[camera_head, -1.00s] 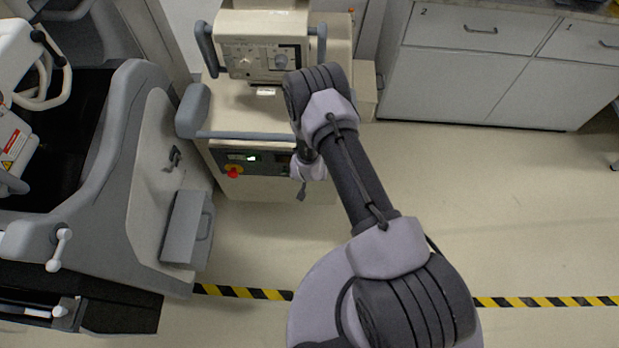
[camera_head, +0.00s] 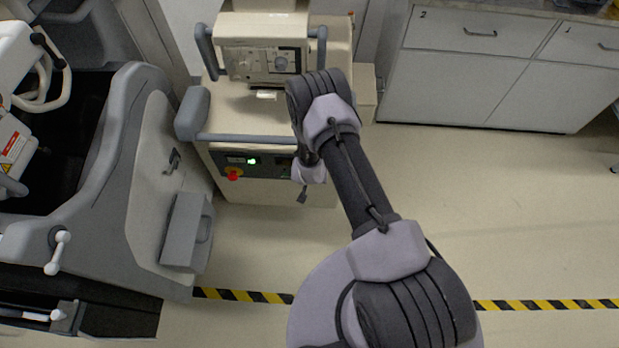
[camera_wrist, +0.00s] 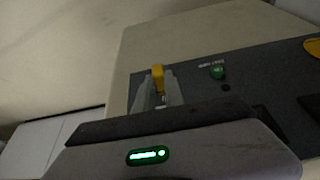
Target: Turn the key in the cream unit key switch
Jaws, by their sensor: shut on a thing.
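The cream unit (camera_head: 262,115) stands at the upper middle in the head view, with a dark control panel on its front. My arm reaches to the right end of that panel, and the wrist hides the key switch there. In the wrist view, my gripper (camera_wrist: 158,95) is at the dark panel (camera_wrist: 205,80), its grey fingers shut on a yellow key (camera_wrist: 158,75). The yellow head shows between and above the fingertips. The switch body under the key is hidden by the fingers, so I cannot tell its turned angle.
A green indicator (camera_wrist: 217,72) sits right of the key, and a yellow ring (camera_wrist: 312,46) is farther right. In the head view, a red knob (camera_head: 233,174) is on the panel's left. A grey machine (camera_head: 150,170) stands left; the floor to the right (camera_head: 510,210) is clear.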

